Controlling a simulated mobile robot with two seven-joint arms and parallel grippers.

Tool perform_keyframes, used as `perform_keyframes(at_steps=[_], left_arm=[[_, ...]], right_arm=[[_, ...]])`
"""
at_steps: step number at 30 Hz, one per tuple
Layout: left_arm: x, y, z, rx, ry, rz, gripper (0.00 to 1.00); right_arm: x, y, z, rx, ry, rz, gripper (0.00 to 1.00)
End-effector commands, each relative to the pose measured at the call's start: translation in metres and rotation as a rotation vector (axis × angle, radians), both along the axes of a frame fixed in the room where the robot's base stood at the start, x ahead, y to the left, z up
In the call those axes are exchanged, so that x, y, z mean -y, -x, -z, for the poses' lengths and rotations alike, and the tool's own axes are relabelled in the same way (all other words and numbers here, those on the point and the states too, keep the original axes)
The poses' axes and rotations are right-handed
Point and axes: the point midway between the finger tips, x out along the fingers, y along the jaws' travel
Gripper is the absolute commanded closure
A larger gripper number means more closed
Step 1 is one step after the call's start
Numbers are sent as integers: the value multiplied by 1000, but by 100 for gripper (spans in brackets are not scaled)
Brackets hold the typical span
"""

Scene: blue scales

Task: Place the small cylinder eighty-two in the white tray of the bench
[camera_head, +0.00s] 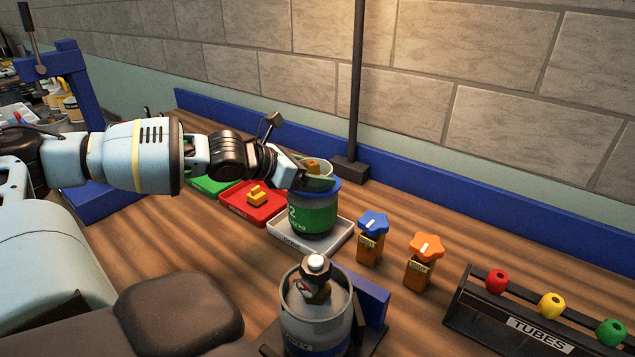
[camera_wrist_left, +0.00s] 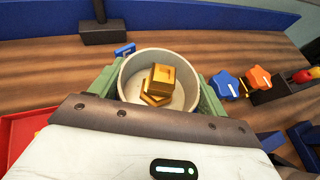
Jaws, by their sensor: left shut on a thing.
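The small cylinder (camera_head: 314,216) has a green label with a "2" showing, a blue shoulder and a grey collar around a brass valve. My left gripper (camera_head: 312,176) is shut on its collar from above. In the left wrist view the green finger pads (camera_wrist_left: 159,90) press the pale collar (camera_wrist_left: 128,75) from both sides, with the brass valve (camera_wrist_left: 160,80) inside. The cylinder is upright, with its base within the outline of the white tray (camera_head: 283,238). I cannot tell whether the base touches the tray floor. My right gripper is not in view.
A red tray (camera_head: 237,208) with a yellow piece and a green tray (camera_head: 208,185) lie to the left. Blue-knobbed (camera_head: 371,238) and orange-knobbed (camera_head: 422,262) brass pieces stand right. A grey cylinder (camera_head: 317,318) is in front, and a tube rack (camera_head: 520,325) at lower right.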

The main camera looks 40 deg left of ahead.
Motion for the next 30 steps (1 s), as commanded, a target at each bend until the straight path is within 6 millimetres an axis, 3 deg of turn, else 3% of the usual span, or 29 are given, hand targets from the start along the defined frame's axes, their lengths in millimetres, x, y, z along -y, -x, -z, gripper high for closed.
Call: perform_keyframes(at_steps=[3,19,20,24,30], left_arm=[[-1,-5,14,2,1,7,90],[-2,-6,17,8,-2,11,90],[-2,-6,19,2,0,9,21],[-2,-6,18,2,0,9,3],[-2,-6,19,2,0,9,3]], right_arm=[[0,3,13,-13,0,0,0],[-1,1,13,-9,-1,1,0],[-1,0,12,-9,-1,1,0],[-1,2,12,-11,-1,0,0],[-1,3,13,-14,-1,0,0]])
